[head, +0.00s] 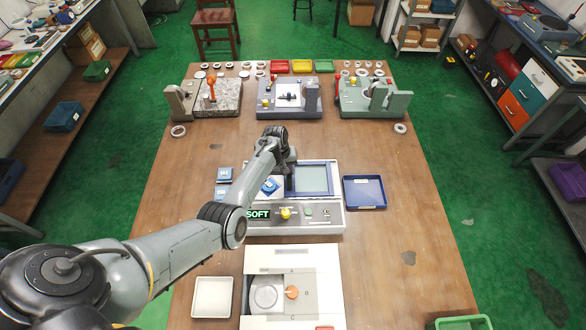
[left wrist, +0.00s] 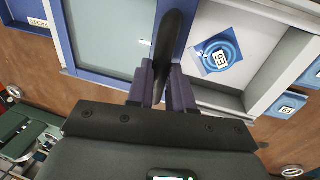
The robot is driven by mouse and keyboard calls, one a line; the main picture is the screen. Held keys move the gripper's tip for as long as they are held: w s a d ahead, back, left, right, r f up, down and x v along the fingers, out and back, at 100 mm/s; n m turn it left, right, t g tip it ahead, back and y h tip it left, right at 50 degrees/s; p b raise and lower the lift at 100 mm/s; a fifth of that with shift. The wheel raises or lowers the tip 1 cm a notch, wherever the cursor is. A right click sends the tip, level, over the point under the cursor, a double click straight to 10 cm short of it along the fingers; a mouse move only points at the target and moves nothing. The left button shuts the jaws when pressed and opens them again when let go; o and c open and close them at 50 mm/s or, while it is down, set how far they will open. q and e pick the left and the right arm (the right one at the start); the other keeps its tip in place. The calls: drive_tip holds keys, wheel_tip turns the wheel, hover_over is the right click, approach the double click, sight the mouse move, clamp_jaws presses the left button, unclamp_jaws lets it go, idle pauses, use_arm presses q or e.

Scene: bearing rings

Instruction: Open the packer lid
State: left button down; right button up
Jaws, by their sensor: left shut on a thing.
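The packer (head: 330,218) is the grey unit mid-table, with a lit "SOFT" display and a yellow knob on its front. Its lid (head: 314,178) is a pale glass panel in a blue frame over the right part; the lid also fills the upper left of the left wrist view (left wrist: 110,35). The left part is uncovered, and a blue labelled square piece (head: 269,186) lies in it, also visible in the left wrist view (left wrist: 220,54). My left gripper (head: 289,190) is shut on the black upright handle (left wrist: 164,50) at the lid's left edge. My right gripper is not in view.
An empty blue tray (head: 364,192) stands right of the packer. Small blue pieces (head: 225,174) lie at its left. Three fixtures and several rings line the back.

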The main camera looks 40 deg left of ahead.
use_arm(q)
drive_tip(key=shift+w+d, duration=0.1)
drive_tip(key=shift+d, duration=0.05)
drive_tip(key=c, duration=1)
unclamp_jaws()
drive_tip(key=shift+r, duration=0.5)
drive_tip(key=r, duration=0.3)
drive_tip(key=s+a+r, duration=0.1)
drive_tip(key=r, duration=0.5)
drive_tip(key=shift+s+a+r+p, duration=0.3)
drive_tip(key=shift+p, duration=0.1)
